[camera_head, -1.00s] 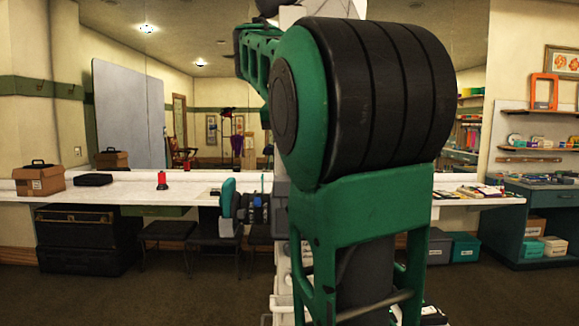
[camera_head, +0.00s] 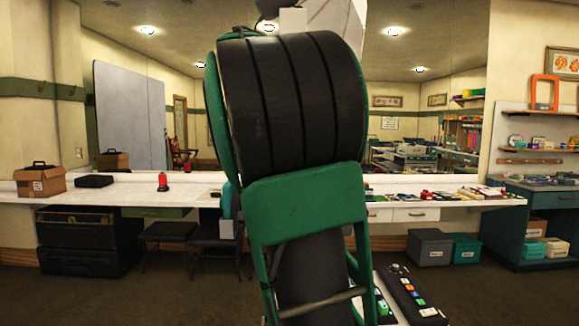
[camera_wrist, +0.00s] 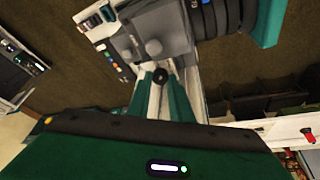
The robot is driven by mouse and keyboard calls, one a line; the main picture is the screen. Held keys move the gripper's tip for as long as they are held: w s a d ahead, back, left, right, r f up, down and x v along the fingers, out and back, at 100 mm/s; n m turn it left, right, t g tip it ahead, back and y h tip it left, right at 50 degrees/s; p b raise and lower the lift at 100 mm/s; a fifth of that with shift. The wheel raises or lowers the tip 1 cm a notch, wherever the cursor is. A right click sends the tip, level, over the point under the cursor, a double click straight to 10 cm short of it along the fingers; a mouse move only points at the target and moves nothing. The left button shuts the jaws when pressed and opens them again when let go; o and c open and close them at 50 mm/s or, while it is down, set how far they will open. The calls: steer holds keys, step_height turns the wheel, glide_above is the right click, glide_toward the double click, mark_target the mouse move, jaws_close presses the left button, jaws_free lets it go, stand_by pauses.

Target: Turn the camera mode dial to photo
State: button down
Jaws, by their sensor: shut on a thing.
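In the wrist view, my gripper (camera_wrist: 160,77) has two green fingers close together on a small dark round thing (camera_wrist: 161,75). I cannot tell whether this is the mode dial. A grey body with rounded knobs shows beyond the fingers, and I cannot tell whether it is part of me. No camera or photo marking can be made out in either view. In the head view, my large green and black arm fills the middle and hides my gripper and part of the counter behind.
A long white counter (camera_head: 130,191) runs below a wide mirror. On it are a cardboard box (camera_head: 40,180), a black case (camera_head: 94,181) and a red object (camera_head: 163,181); several small items lie at the right. Chairs stand underneath. A teal cabinet (camera_head: 545,232) is at the right.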

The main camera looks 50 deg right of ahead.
steer(key=shift+w+a+f+m+g, duration=0.15)
steer(key=shift+m+g, duration=0.25)
steer(key=shift+m, duration=0.65)
steer(key=shift+w+a+f+m+g, duration=0.15)
steer(key=shift+m+g, duration=0.25)
steer(key=shift+m, duration=0.65)
steer(key=shift+d, duration=0.1)
steer(key=c, duration=1.6)
jaws_free()
steer(key=shift+w, duration=0.1)
steer(key=shift+d+r, duration=0.1)
steer(key=shift+r, duration=0.2)
steer(key=shift+v, duration=3.55)
steer(key=shift+w+f, duration=0.1)
